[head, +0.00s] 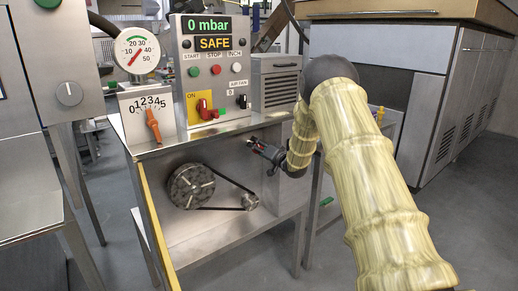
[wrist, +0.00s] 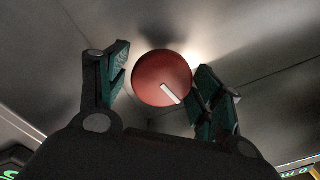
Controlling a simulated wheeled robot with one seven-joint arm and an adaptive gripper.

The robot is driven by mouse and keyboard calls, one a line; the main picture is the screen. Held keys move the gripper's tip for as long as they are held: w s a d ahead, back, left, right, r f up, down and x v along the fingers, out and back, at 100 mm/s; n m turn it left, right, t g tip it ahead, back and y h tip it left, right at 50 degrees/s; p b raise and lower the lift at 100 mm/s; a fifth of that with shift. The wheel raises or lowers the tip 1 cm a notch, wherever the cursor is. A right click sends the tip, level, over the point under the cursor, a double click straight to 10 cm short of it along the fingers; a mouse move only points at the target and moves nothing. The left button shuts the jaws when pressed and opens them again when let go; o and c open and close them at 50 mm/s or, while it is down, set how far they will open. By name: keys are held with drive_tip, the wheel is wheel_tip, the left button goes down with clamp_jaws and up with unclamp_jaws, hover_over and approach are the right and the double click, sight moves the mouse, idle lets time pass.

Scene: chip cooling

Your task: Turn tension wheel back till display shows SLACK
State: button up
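A round red wheel (wrist: 160,75) with a white pointer mark is in the middle of the wrist view, on a metal panel. The mark points to the lower right. My gripper (wrist: 161,66) is open, with one finger on each side of the wheel. A small gap shows at the left finger; whether the right finger touches the rim I cannot tell. In the head view my gripper (head: 257,146) is at the upper right of the machine's front panel, and the wheel there is mostly hidden. The display (head: 214,43) reads "SAFE", under a screen showing "0 mbar" (head: 207,25).
Left of my gripper, a drum (head: 190,186) is belted to a small pulley (head: 249,201). Above are a red switch (head: 206,109), a gauge (head: 137,50) and an orange lever (head: 152,125) on a numbered scale. A vented box (head: 277,82) stands behind.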

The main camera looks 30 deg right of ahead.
drive_tip(key=c, duration=0.6)
drive_tip(key=shift+c, duration=0.2)
drive_tip(key=shift+n, duration=0.4)
drive_tip(key=n+b, duration=0.1)
drive_tip(key=n, duration=0.2)
drive_tip(key=shift+f+n+b, duration=0.1)
drive_tip(key=shift+n+b, duration=0.3)
drive_tip(key=n+b, duration=0.2)
drive_tip(key=n, duration=0.3)
drive_tip(key=n+b, duration=0.3)
drive_tip(key=n, duration=0.3)
drive_tip(key=shift+a+f+n+b, duration=0.1)
drive_tip(key=shift+f+n+b, duration=0.05)
drive_tip(key=shift+n+b, duration=0.25)
drive_tip(key=n+b, duration=0.3)
drive_tip(key=n, duration=0.2)
drive_tip(key=shift+n, duration=0.3)
